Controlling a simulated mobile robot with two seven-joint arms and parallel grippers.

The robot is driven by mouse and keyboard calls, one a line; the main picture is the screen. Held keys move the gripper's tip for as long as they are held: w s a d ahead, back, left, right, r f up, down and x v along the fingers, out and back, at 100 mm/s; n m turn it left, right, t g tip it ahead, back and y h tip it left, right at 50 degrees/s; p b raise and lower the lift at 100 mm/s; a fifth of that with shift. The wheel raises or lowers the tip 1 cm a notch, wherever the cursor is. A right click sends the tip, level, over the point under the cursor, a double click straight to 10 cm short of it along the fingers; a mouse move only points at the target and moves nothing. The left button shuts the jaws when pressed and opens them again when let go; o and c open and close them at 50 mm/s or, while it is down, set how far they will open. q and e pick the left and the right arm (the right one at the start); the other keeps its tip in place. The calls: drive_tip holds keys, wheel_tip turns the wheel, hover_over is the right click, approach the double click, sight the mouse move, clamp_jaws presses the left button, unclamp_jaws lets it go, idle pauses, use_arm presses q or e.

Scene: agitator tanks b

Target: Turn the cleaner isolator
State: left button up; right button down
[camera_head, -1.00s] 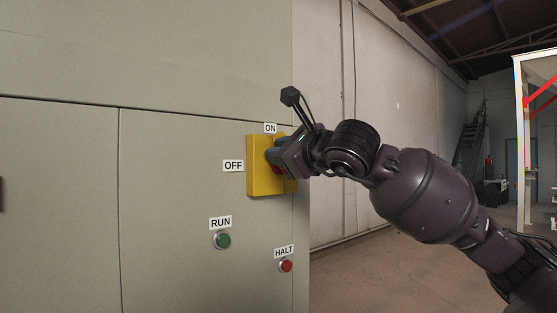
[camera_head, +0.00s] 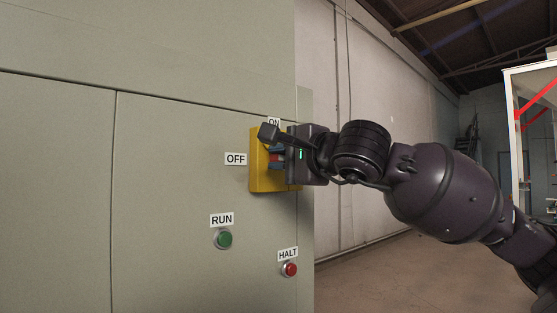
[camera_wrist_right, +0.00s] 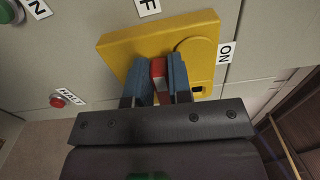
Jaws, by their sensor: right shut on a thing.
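The cleaner isolator is a yellow box (camera_head: 260,178) on the grey cabinet, with an OFF label (camera_head: 235,159) at its left and a partly covered ON label (camera_head: 274,122) above. My right gripper (camera_head: 277,158) is at its front, its blue fingers shut on the red handle. In the right wrist view the red handle (camera_wrist_right: 159,68) sits between the two blue fingers of the gripper (camera_wrist_right: 160,75), in front of the yellow box (camera_wrist_right: 128,47). The ON label (camera_wrist_right: 226,53) is at the box's right there. The handle's exact angle is mostly hidden. My left gripper is not in view.
Below the isolator are a green RUN button (camera_head: 224,239) and a red HALT button (camera_head: 289,269) on the cabinet front (camera_head: 165,200). Open floor (camera_head: 400,275) lies right of the cabinet. A white frame with red stripes (camera_head: 515,130) stands far right.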

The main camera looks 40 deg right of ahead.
drive_tip(key=shift+f+n, duration=0.2)
drive_tip(key=shift+n, duration=0.1)
idle(0.4)
drive_tip(key=c, duration=1)
unclamp_jaws()
drive_tip(key=shift+c, duration=0.2)
drive_tip(key=shift+s, duration=0.1)
